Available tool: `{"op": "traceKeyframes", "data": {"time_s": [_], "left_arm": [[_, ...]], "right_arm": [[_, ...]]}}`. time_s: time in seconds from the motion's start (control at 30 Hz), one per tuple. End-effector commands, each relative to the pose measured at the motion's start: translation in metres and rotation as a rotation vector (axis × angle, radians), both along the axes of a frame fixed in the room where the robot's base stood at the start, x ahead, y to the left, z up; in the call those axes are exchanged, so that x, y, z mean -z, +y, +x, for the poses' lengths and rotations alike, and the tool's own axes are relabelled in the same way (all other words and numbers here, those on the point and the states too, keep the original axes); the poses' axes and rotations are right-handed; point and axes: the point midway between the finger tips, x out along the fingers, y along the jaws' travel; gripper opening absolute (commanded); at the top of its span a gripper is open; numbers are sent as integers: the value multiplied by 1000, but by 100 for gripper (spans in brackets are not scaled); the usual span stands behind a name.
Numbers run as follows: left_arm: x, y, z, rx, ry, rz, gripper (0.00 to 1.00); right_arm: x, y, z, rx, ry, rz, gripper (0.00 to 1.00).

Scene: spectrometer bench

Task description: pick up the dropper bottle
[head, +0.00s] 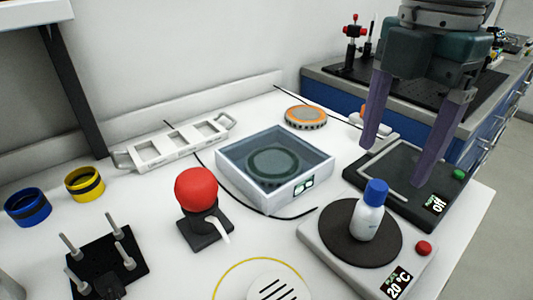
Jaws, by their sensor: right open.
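A small white bottle with a blue cap (368,222), which looks like the dropper bottle, stands upright on the round dark plate of a device reading 20 °C (322,240). My right gripper (397,165) is open, its two long purple-grey fingers pointing down. In the picture its fingertips are above and slightly right of the bottle, apart from it, in front of the flat black device reading "off" (408,203). Nothing shows between the fingers. My left gripper is not in view.
A glass-topped box (308,184) stands left of the bottle. A red bulb on a black base (196,189), a white rack (130,158), blue (27,207) and yellow (85,184) rings and a black peg board (105,262) stand further left. An orange-rimmed disc (306,117) lies behind.

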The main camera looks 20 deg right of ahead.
Motion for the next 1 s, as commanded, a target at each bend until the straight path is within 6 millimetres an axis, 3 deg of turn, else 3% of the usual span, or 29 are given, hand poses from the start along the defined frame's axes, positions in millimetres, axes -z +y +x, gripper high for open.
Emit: {"op": "traceKeyframes", "data": {"time_s": [0.03, 0.47, 0.73, 1.0], "left_arm": [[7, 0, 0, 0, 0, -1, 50], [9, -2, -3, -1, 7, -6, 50], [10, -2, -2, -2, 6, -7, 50], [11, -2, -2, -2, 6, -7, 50]], "right_arm": [[6, -3, 1, -2, 3, -3, 78], [52, -2, 0, -7, 5, -3, 78], [92, 5, -3, -6, 7, -5, 78], [100, 5, -2, -7, 3, -5, 78]]}}
